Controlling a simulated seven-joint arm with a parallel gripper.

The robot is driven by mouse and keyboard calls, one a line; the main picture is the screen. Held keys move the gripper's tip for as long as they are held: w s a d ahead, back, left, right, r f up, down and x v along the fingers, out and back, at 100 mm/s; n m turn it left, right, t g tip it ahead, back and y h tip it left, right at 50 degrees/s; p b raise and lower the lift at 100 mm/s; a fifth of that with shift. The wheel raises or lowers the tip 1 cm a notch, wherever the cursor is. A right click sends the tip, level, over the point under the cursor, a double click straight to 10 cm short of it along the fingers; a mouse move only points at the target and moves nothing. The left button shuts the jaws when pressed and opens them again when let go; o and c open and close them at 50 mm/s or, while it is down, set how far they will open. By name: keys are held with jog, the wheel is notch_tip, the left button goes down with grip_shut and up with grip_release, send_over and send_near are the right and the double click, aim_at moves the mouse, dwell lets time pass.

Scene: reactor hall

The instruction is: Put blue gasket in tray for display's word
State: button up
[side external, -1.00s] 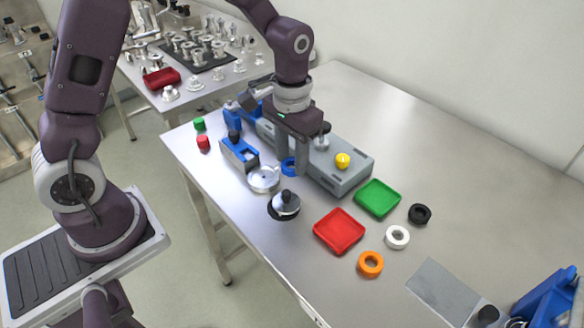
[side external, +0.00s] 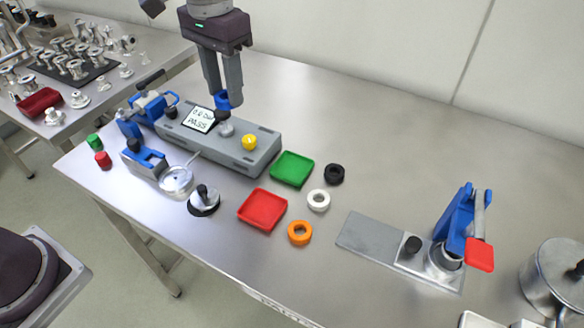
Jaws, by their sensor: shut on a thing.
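My gripper (side external: 224,101) is shut on the blue gasket (side external: 222,97) and holds it up behind the grey instrument box (side external: 232,152). The gasket is partly hidden by the fingers. The display (side external: 198,117) on the box's top reads "PASS" on its lower line; its upper line starts with "0.0" and the rest is hard to read. A green tray (side external: 291,169) lies at the right end of the box and looks empty. A red tray (side external: 262,210) lies in front of it, also empty.
Black (side external: 334,174), white (side external: 318,201) and orange (side external: 300,233) rings lie right of the trays. A blue clamp (side external: 459,225) on a metal plate is at right. The table behind the trays is clear.

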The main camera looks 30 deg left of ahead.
jog(key=w+d+f+m, duration=0.1)
jog(key=w+d+m, duration=0.35)
jog(key=d, duration=0.55)
send_over(292, 170)
jog(key=shift+n, duration=0.45)
notch_tip(292, 170, down, 14)
jog(key=shift+f, duration=0.4)
jog(key=shift+f, duration=0.2)
jog(key=shift+f, duration=0.35)
